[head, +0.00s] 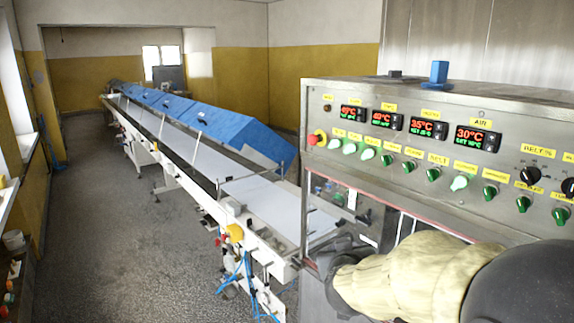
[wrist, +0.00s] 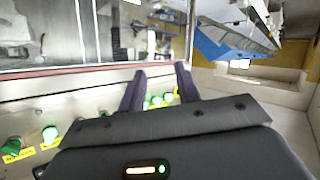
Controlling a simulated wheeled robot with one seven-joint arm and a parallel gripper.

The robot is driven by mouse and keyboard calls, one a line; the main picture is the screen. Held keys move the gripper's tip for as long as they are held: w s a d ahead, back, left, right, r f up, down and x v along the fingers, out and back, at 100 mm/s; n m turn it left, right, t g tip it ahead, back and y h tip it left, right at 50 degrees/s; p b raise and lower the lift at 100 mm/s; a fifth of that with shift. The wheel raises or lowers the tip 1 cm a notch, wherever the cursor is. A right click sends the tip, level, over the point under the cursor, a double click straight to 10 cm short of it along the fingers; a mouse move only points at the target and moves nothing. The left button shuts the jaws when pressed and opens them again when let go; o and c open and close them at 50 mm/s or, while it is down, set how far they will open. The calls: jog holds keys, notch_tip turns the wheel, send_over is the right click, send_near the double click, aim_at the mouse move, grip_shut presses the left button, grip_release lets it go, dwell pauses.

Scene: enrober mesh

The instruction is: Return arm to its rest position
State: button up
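My arm reaches in from the lower right of the head view in a cream cover, with my gripper (head: 340,275) at its left end, in front of the steel control panel (head: 330,93). In the wrist view my gripper (wrist: 160,75) shows two dark fingers standing apart with nothing between them. In the head view the fingertips are too dark and small to make out well.
The panel carries red temperature displays (head: 476,137), several buttons and black knobs (head: 530,175). A blue block (head: 439,72) stands on its top. Left of it a long conveyor (head: 190,155) with blue covers (head: 235,128) runs away. The grey floor (head: 100,210) at left is open.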

jog(key=s+d+f+g+y+b, duration=0.2)
jog(key=s+f+g, duration=0.9)
jog(key=s+f, duration=0.8)
jog(key=shift+s+f+m+b, duration=0.25)
jog(key=shift+s+m+b, duration=0.05)
jog(key=shift+s+m, duration=0.1)
dwell(0.9)
